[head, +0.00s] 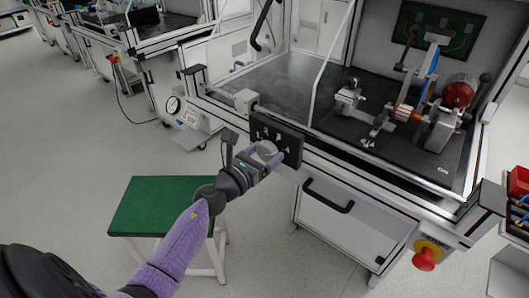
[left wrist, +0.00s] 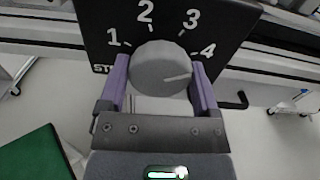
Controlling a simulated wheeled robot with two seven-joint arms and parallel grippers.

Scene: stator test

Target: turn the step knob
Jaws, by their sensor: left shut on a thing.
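The step knob (left wrist: 160,66) is a round grey knob on a black panel (left wrist: 95,18) marked 1, 2, 3 and 4. The light line on its face points right, a little below the tick of the 4. In the head view the knob (head: 267,147) sits on the panel (head: 292,143) at the front edge of the test bench. My left gripper (head: 264,153) is shut on the knob, with one purple finger on each side of it. The left wrist view shows the fingers at its left and right sides. My right gripper is in neither view.
The bench (head: 262,82) holds a motor fixture (head: 405,112) at the right. A black drawer handle (head: 328,196) and a red emergency button (head: 425,259) are below the bench edge. A green-topped stool (head: 150,205) stands left of my arm.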

